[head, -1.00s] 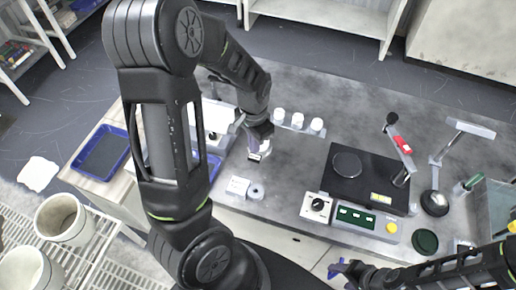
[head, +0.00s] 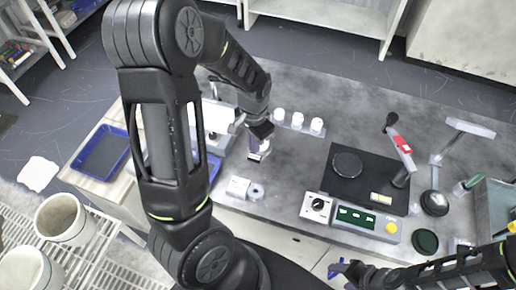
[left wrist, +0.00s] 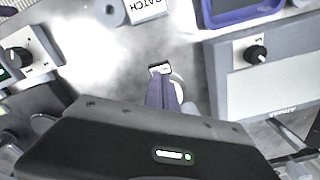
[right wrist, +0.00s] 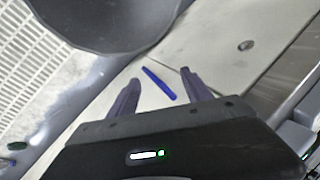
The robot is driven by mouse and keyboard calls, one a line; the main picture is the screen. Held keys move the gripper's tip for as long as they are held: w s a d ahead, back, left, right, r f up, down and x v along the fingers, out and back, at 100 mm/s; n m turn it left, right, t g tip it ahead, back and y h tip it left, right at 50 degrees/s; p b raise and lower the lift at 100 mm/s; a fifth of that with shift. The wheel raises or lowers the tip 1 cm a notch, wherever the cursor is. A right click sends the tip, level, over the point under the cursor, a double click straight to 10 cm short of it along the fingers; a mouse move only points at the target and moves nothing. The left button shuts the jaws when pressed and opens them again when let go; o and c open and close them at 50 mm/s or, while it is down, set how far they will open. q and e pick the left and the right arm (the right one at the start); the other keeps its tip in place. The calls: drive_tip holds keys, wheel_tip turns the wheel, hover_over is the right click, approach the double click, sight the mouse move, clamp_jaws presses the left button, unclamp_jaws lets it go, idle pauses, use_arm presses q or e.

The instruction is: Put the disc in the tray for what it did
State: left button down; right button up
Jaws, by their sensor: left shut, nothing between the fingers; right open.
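My left gripper (head: 257,155) is shut and empty, low over the grey bench. Just at its tips (left wrist: 163,72) in the left wrist view is a small white tag with dark marks; a pale round object (left wrist: 178,88) is partly hidden behind the fingers. A dark round disc (head: 347,164) lies on the black polishing machine, and a dark green disc (head: 425,241) lies on the bench at right. I cannot tell which disc is meant. One blue tray (head: 101,153) stands at left; another (head: 215,168) is partly behind my left arm. My right gripper (right wrist: 158,90) is open and empty.
Several white jars (head: 297,120) stand at the back. A knob box (head: 318,207) and a red-marked arm (head: 403,145) are by the polisher. A blue pen-like object (right wrist: 160,83) shows beyond my right fingers.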

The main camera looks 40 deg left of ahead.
sight(255, 157)
use_arm(q)
drive_tip(key=shift+f+b, duration=1.5)
drive_tip(key=shift+f, duration=0.35)
drive_tip(key=shift+r, duration=0.1)
wheel_tip(255, 157, up, 6)
drive_tip(key=p, duration=0.5)
idle(0.8)
